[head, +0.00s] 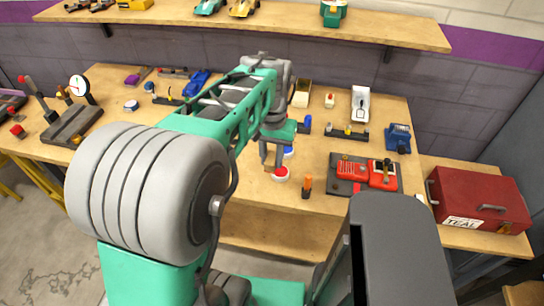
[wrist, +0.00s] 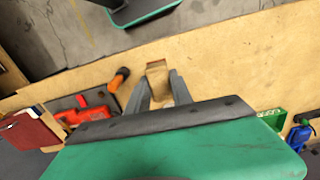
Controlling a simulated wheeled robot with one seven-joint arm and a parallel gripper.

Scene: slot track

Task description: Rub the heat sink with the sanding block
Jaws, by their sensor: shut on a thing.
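In the wrist view my gripper (wrist: 157,88) is shut on a small tan block (wrist: 157,68), which looks like the sanding block. The block sticks out past the fingertips, above the wooden bench top. In the head view my gripper (head: 271,157) points down over the middle of the bench, just behind a white puck with a red top.
The bench (head: 238,195) is bare left of the red-topped puck (head: 281,174). An orange-handled tool (head: 306,186) stands to the right, before a dark board with red devices (head: 352,170). A blue vise-like item (head: 398,138) and red toolbox (head: 480,199) lie farther right.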

